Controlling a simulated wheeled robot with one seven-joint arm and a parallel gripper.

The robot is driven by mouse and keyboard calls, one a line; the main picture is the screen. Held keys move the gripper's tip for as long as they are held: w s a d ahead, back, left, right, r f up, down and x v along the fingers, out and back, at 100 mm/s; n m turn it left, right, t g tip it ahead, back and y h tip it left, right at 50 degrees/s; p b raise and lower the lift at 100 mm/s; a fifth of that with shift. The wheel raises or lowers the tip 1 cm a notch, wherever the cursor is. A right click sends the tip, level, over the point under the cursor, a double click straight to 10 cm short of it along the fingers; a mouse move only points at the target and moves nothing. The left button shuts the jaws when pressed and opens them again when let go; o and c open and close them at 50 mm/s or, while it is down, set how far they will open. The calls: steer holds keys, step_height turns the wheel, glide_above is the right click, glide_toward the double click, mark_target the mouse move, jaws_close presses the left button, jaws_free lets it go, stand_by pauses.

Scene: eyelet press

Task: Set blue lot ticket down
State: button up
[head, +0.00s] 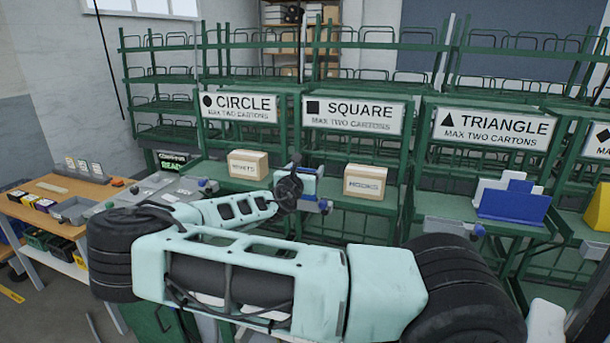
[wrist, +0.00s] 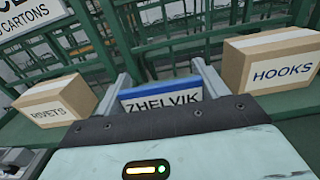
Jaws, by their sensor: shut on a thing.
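The ticket is roughly upright between the RIVETS carton (wrist: 48,101) and the HOOKS carton (wrist: 272,60). In the head view my arm's end is at the green shelf between these two cartons, with most of the ticket hidden behind my wrist. I cannot tell whether the ticket's lower edge touches the shelf.
The CIRCLE sign (head: 238,107), SQUARE sign (head: 354,114) and TRIANGLE sign (head: 491,128) hang above the shelves. A blue holder (head: 514,205) stands at the right, with a yellow object (head: 599,212) beyond it. A wooden bench (head: 50,192) with small bins is at the left.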

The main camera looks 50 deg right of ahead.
steer(key=shift+f, duration=1.05)
steer(key=shift+f, duration=0.15)
steer(key=o, duration=1)
steer(key=shift+c, duration=0.2)
